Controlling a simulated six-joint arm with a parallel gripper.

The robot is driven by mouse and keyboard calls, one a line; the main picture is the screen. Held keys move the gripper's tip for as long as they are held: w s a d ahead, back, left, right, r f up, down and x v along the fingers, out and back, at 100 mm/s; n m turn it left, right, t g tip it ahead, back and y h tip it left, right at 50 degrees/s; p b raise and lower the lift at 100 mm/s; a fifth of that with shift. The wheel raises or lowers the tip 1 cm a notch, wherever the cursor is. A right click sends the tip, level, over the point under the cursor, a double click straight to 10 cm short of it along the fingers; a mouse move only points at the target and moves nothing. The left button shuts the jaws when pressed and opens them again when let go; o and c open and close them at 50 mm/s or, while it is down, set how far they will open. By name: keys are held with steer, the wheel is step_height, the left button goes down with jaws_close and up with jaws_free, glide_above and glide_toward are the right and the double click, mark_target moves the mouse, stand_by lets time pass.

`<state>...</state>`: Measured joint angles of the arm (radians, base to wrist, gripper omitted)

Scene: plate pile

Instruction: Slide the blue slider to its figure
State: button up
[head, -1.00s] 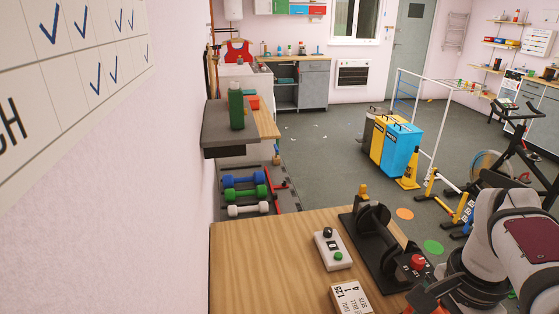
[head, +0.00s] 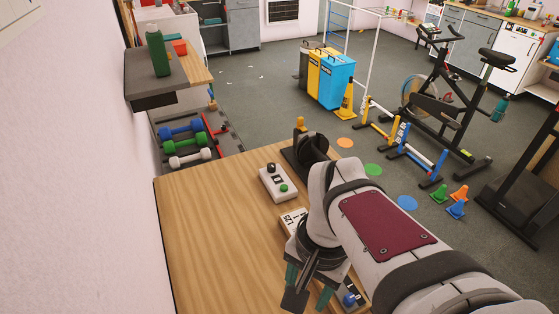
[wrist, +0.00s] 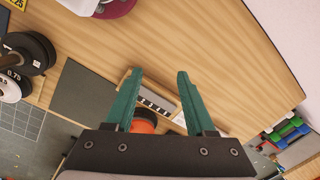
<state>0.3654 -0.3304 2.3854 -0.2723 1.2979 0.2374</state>
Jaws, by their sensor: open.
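A blue knob (head: 348,299) shows at the lower edge of the head view, close to my gripper, on what looks like a dark slider block partly hidden by my arm. My gripper (head: 308,287) is open above the table, with teal fingers apart. In the wrist view my gripper (wrist: 159,75) has nothing held between its fingers. A strip with a marked scale (wrist: 153,104) lies below and between them, with an orange-red round part (wrist: 143,125) near the palm. I cannot make out the blue slider in the wrist view. A printed card (head: 293,220) is partly covered by my arm.
A white box with a black knob and green button (head: 280,185) stands on the wooden table (head: 205,225). Black plates on a stand (head: 312,147) are behind it. Weight plates (wrist: 22,60) show at left in the wrist view. The table's left part is clear.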

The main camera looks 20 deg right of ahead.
mark_target(350, 297)
steer(key=d+f+m+h, duration=0.1)
steer(key=d+m, duration=0.5)
steer(key=d, duration=0.7)
steer(key=f, duration=1.5)
steer(key=shift+w+a+f, duration=0.15)
steer(key=shift+w+f, duration=0.1)
steer(key=shift+w, duration=0.05)
jaws_close()
